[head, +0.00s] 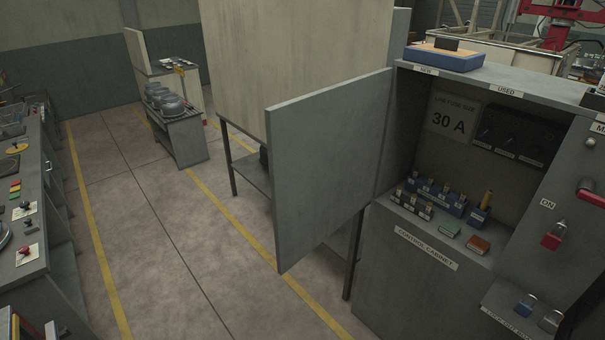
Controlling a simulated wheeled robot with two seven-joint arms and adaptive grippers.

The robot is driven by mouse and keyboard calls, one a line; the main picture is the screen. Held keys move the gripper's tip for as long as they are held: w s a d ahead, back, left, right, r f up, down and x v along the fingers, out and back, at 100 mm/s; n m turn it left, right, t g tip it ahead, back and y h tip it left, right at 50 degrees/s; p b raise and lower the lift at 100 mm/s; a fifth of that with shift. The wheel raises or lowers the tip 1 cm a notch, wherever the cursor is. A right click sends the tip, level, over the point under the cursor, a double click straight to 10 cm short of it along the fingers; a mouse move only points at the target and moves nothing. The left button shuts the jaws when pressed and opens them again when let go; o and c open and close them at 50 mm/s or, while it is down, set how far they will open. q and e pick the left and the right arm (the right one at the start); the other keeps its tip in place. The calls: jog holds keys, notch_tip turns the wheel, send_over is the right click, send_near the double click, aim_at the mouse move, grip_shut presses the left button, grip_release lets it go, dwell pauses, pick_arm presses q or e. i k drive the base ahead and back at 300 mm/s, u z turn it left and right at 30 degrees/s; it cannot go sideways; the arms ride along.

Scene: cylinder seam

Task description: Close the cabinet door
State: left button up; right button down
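The grey control cabinet (423,285) stands at the right in the head view. Its flat grey door (325,170) is swung wide open to the left, apart from the cabinet's opening. The door hinges along the left side of the opening. Inside, a back panel with a "30 A" label (452,118), a black switch block (515,135) and several blue fuse holders (435,193) show. Neither of my grippers is in view.
A blue tray (444,60) sits on the cabinet top. A console (30,200) lines the left; open floor (175,250) lies between.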

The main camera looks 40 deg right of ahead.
aim_at(324, 146)
jog(key=i, duration=2.6)
jog(key=z, duration=3.35)
